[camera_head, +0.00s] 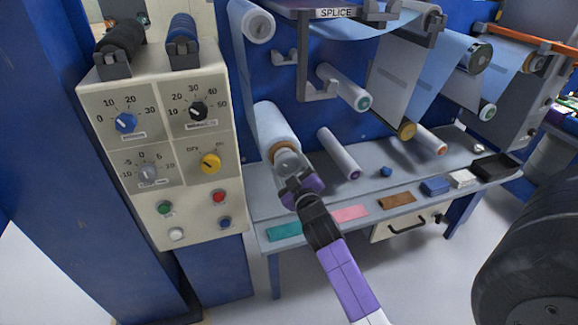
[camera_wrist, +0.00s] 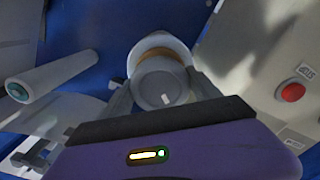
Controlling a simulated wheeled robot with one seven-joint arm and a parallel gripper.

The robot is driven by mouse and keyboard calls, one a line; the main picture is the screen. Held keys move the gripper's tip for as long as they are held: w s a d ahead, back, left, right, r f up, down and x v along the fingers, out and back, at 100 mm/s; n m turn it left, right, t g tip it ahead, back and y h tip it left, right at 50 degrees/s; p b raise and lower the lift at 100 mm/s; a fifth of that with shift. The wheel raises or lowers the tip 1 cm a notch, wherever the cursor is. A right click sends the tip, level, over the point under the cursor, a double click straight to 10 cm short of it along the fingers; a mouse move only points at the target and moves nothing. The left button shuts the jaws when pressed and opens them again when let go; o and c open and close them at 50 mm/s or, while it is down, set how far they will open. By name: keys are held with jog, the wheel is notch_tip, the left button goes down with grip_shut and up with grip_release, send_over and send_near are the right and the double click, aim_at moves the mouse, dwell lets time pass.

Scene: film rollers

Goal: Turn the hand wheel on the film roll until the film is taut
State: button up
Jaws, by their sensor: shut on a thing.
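The film roll (camera_head: 277,122) is a pale blue-white cylinder left of the middle in the head view, with an orange-brown ring at its near end. The grey round hand wheel (camera_head: 287,160) sits at that end. In the wrist view the hand wheel (camera_wrist: 160,88) faces me, with a small white mark on its face. My gripper (camera_head: 291,180) is at the hand wheel, and its fingers stand on either side of it in the wrist view (camera_wrist: 160,98), shut on it. The pale blue film (camera_head: 245,75) runs from the roll up to a white upper roller (camera_head: 258,26).
A control panel (camera_head: 160,150) with dials and buttons stands close on the left. A white roller (camera_head: 339,153) is right of the film roll. The grey shelf (camera_head: 330,190) below holds coloured flat pieces and small blocks. A large black roll (camera_head: 530,255) is at the lower right.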

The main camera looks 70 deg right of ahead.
jog(key=o, duration=1.4)
jog(key=shift+a, duration=0.1)
jog(key=b+v, duration=0.1)
jog(key=v, duration=0.6)
jog(key=shift+s+a+b, duration=0.2)
jog(key=shift+s+b, duration=0.1)
